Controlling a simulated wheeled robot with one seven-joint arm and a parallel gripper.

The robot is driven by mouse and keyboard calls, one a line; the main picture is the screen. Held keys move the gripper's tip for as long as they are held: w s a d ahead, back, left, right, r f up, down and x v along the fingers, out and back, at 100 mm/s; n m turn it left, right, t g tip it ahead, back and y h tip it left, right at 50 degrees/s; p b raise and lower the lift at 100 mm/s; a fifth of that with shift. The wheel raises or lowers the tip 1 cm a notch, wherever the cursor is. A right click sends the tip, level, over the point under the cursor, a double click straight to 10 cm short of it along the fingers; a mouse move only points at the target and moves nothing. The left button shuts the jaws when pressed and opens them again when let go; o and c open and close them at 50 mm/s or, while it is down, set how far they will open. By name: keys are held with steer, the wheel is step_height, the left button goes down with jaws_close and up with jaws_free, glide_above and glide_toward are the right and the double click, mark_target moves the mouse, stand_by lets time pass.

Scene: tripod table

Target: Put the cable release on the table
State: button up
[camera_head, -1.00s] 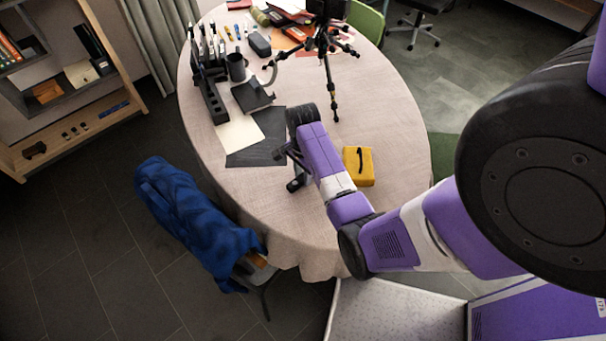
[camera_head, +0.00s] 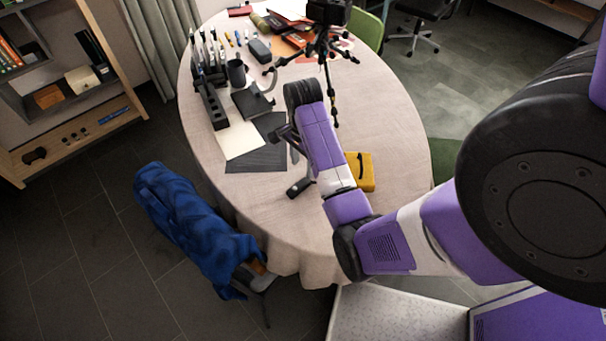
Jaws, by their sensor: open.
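A small black piece with a thin grey part, which looks like the cable release (camera_head: 298,188), lies on the round table (camera_head: 395,130) near its front edge. Part of it is hidden behind my forearm. My gripper (camera_head: 284,134) is left of my purple wrist, over the dark sheet, further back than the black piece and apart from it. Its jaws are open and look empty, though they are small and dark here.
A yellow case (camera_head: 366,172) sits right of my forearm. A camera tripod (camera_head: 322,50) stands behind my wrist. A black pen rack (camera_head: 212,105), a mug (camera_head: 236,71) and papers (camera_head: 240,141) fill the left. A chair with a blue cover (camera_head: 190,215) stands front left.

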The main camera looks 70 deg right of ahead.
steer(key=a+f+n+h, duration=0.1)
steer(key=a+n, duration=0.1)
steer(key=a+f+n+t+h, duration=0.1)
steer(key=a+n, duration=0.1)
steer(key=a+f+n+t+h+p, duration=0.1)
steer(key=a+n, duration=0.1)
steer(key=a, duration=0.1)
steer(key=shift+s+a+f+n, duration=0.1)
steer(key=shift+s+f+n, duration=0.15)
steer(key=shift+f+n, duration=0.05)
steer(key=a+n+t, duration=0.1)
steer(key=a+n, duration=0.1)
steer(key=a, duration=0.1)
steer(key=s+a+n+t, duration=0.1)
steer(key=a+n+t, duration=0.1)
steer(key=a, duration=0.1)
steer(key=a+r+n+t+h, duration=0.1)
steer(key=a+n, duration=0.1)
steer(key=a, duration=0.1)
steer(key=shift+s+a+r+n, duration=0.1)
steer(key=shift+s+a+n, duration=0.2)
steer(key=shift+s, duration=0.1)
steer(key=s+a+r+n+t+y, duration=0.2)
steer(key=s+a+r+n+t, duration=0.2)
steer(key=a+r, duration=0.4)
steer(key=s+a+r+n+t+y, duration=0.2)
steer(key=s+a+r+n+t, duration=0.3)
steer(key=r, duration=0.9)
steer(key=a+n, duration=0.2)
steer(key=a, duration=0.2)
